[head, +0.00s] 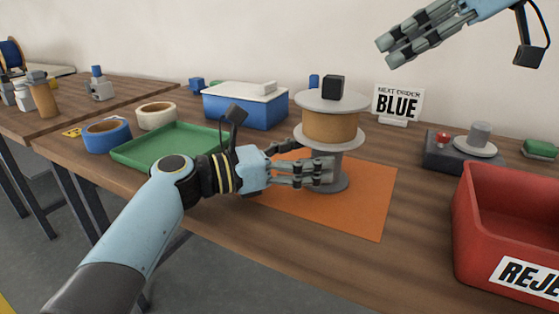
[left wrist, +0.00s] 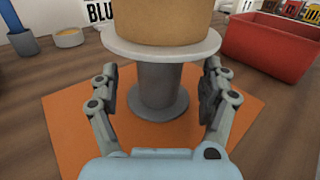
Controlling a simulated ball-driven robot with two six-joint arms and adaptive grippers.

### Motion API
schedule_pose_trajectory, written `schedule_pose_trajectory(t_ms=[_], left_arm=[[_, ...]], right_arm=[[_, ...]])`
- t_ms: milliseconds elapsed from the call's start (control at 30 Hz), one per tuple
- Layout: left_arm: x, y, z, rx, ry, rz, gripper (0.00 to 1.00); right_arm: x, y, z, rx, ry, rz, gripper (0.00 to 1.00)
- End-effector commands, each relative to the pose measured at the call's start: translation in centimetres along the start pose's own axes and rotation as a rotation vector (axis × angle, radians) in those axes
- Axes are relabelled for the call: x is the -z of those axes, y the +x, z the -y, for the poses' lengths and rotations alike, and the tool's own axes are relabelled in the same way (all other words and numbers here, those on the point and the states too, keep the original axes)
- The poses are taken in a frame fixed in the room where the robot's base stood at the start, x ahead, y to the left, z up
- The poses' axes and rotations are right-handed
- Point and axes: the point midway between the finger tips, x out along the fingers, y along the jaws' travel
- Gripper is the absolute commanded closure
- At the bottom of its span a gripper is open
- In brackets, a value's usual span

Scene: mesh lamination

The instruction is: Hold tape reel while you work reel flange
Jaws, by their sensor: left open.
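The tape reel (head: 330,126) has a tan winding between two grey flanges and sits upright on a grey stand (head: 334,172). The upper reel flange (head: 318,102) carries a small black block (head: 333,87). My left gripper (head: 318,165) is open at the stand's column, below the lower flange (head: 312,139). In the left wrist view its fingers (left wrist: 160,92) lie either side of the column (left wrist: 158,84), with gaps showing. The tan winding (left wrist: 160,22) is cut off at the top there. My right gripper (head: 386,52) is raised at the upper right, clear of the reel; its opening is unclear.
An orange mat (head: 372,200) lies under the stand. A green tray (head: 150,158), blue tape roll (head: 106,137) and blue box (head: 245,110) stand left. A BLUE sign (head: 398,103) stands behind. A grey device with a red button (head: 442,137) and red reject bin (head: 470,225) stand right.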

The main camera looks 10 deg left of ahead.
Motion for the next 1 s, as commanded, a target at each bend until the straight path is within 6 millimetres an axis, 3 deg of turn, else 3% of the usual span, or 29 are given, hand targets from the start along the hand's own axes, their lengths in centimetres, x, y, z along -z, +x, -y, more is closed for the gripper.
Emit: schedule_pose_trajectory(t_ms=[200,567,1000], left_arm=[[0.0,2.4,0.0,0.0,0.001,0.001,0.2],[0.0,2.8,0.0,0.0,0.002,-0.001,0.21],[0.0,2.8,0.0,-0.001,0.002,-0.001,0.79]], right_arm=[[0.0,0.0,0.0,0.0,0.0,0.0,0.62],[0.0,0.0,0.0,0.0,0.0,0.0,0.62],[0.0,0.0,0.0,0.0,0.0,0.0,0.62]])
